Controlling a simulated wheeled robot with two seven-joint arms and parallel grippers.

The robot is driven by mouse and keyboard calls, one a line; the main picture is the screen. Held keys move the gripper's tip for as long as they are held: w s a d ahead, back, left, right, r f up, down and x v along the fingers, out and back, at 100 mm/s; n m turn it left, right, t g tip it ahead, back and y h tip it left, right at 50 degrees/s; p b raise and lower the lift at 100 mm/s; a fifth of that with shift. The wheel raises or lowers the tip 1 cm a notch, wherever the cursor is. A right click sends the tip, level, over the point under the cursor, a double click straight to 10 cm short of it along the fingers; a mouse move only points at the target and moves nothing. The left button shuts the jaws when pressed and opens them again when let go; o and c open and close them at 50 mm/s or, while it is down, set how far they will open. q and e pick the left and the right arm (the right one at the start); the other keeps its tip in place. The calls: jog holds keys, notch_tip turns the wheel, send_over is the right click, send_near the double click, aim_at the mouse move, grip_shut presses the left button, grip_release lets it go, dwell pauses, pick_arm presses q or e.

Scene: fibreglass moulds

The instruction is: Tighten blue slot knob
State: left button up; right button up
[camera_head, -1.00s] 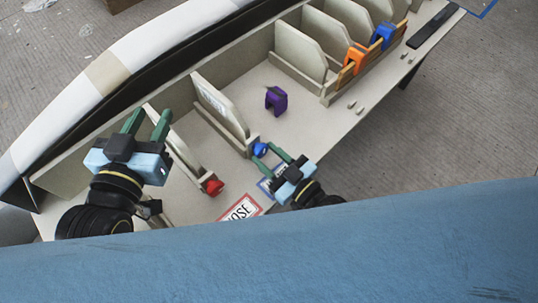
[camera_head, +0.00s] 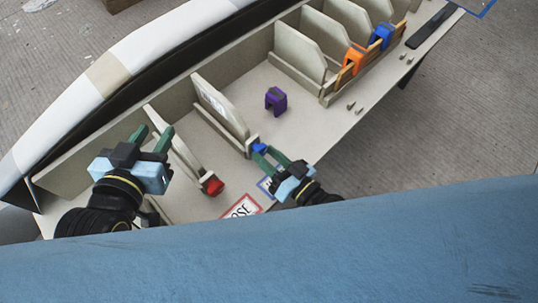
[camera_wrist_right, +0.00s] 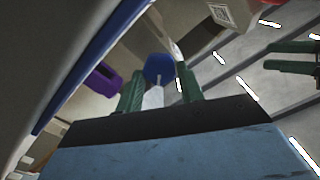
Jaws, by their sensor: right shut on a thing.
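The blue slot knob (camera_head: 258,148) sits at the near end of a slot beside an upright beige panel (camera_head: 218,103). My right gripper (camera_head: 264,154) has its green fingers at the knob. In the right wrist view the blue knob (camera_wrist_right: 158,68) shows between the fingertips (camera_wrist_right: 160,85), and the gripper is shut on it. My left gripper (camera_head: 152,133) is open and empty, above the left panel (camera_head: 175,147). Its green fingers also show at the right of the wrist view (camera_wrist_right: 290,56).
A red knob (camera_head: 212,186) sits at the left slot's near end. A purple clamp (camera_head: 276,100) stands on the bench. A red-bordered sign (camera_head: 241,207) lies near the front edge.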

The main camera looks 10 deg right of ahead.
dwell(0.5)
pick_arm(q)
jog(key=shift+r, duration=0.1)
pick_arm(e)
jog(key=o, duration=1)
jog(key=shift+d, duration=0.1)
